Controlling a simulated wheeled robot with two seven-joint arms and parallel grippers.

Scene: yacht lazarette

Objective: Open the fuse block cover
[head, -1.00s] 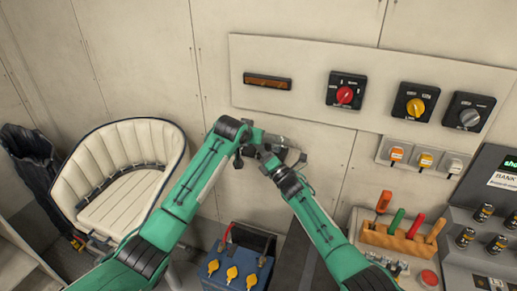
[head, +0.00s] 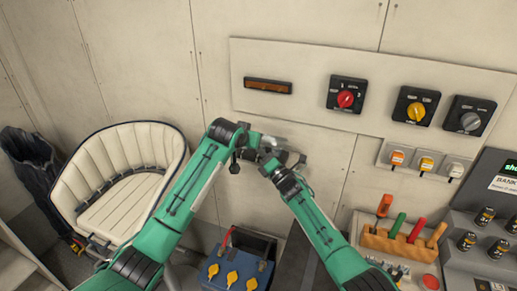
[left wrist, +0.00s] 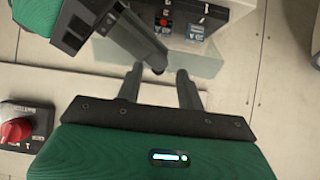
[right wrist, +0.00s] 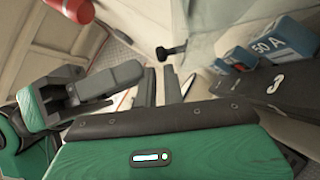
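The clear fuse block cover (left wrist: 200,62) is a translucent pane beside the coloured fuses (left wrist: 195,25) in the left wrist view. It also shows in the right wrist view (right wrist: 208,42), with a small black knob (right wrist: 172,50) by it. I cannot tell its exact angle. My left gripper (left wrist: 160,80) is open and empty, its fingers pointing at the pane. My right gripper (right wrist: 161,85) has a narrow gap between its fingers, just short of the knob, and looks empty. In the head view, the left (head: 262,142) and right (head: 268,165) grippers meet closely and hide most of the block.
A wall panel holds a red rotary switch (head: 346,98) and a yellow one (head: 416,106). A cream seat (head: 125,180) stands at left. A blue battery (head: 236,268) sits below the arms. A tool rack (head: 400,242) stands at right. The two grippers have little room between them.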

